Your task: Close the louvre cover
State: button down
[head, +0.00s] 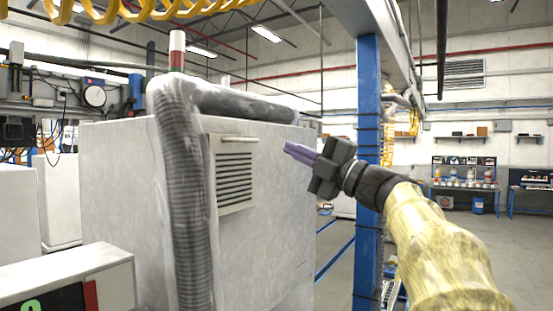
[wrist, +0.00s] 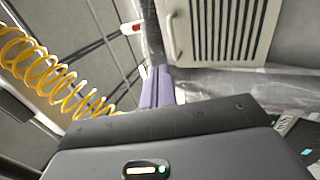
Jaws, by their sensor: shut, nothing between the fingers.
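The louvre cover (head: 235,178) is a pale slatted panel on the side of a large white cabinet (head: 115,175). A bar handle (head: 240,139) runs along its top edge. Whether the cover lies flush or stands slightly off the cabinet, I cannot tell. My gripper (head: 300,153) is shut and empty, with purple fingers pointing left toward the cabinet, to the right of the cover and apart from it. In the wrist view, the cover (wrist: 225,30) is at the top right with its handle (wrist: 172,38) at its left. My purple fingertips (wrist: 157,75) show below the handle, not visibly touching it.
A thick ribbed grey hose (head: 181,190) runs down the cabinet just left of the cover and along its top. A blue post (head: 367,150) stands behind my gripper. Yellow coiled hoses (head: 150,10) hang overhead. Open floor (head: 460,260) lies at right.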

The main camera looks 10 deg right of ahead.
jog(key=v, duration=0.1)
jog(key=b+v, duration=0.1)
jog(key=v, duration=0.3)
jog(key=shift+d+r+b, duration=0.15)
jog(key=shift+r+b, duration=0.15)
jog(key=shift+r, duration=0.15)
